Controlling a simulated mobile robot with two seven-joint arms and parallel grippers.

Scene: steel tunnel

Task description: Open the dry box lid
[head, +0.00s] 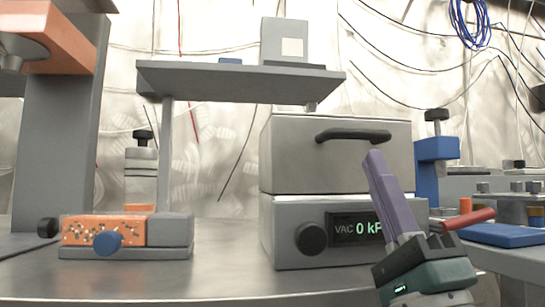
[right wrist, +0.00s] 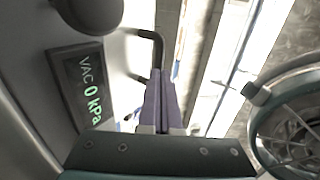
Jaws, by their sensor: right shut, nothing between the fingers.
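The dry box is a grey metal box (head: 293,230) with a lid (head: 290,155) resting closed on it. A black bar handle (head: 353,134) is on the lid's front; it also shows in the right wrist view (right wrist: 158,45). The lower front has a black knob (head: 311,238) and a display (head: 355,228) reading "VAC 0 kPa". My right gripper (head: 374,160), with purple fingers, is shut and empty. Its tips are in front of the lid, just below the handle in the head view; contact cannot be told. My left gripper is not in view.
A grey shelf (head: 230,76) stands behind and left of the box. An orange and grey block with a blue knob (head: 107,242) lies left on the steel table (head: 225,280). Blue clamp-like equipment (head: 436,150) and a red-handled item (head: 468,219) are at right. The table's front middle is clear.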

